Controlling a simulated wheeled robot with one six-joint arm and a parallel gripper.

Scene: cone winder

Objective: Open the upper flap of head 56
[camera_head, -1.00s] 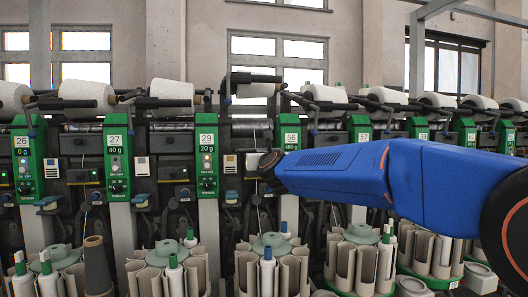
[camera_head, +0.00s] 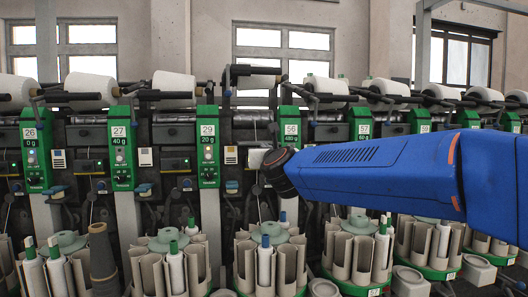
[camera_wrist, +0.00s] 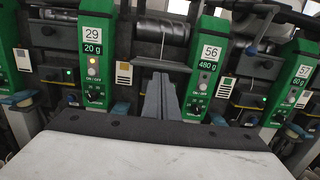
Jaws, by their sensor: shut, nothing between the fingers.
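Head 56 has a green panel (camera_head: 291,128) reading 480 g, just above and right of my wrist in the head view. The same green panel (camera_wrist: 207,65) stands right of centre in the wrist view. My gripper (camera_wrist: 160,84) is shut and empty, its grey fingers pointing at the gap between panels 29 and 56, left of panel 56. In the head view its fingers are hidden or too small to tell behind my dark wrist. I cannot make out the upper flap of head 56 for certain; whether the fingers touch anything is unclear.
The green panel of head 29 (camera_head: 208,148) is left of my wrist, and the panel of head 57 (camera_wrist: 297,85) is to the right. Yarn packages (camera_head: 173,85) line the top. Round bobbin magazines (camera_head: 270,262) stand below my arm.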

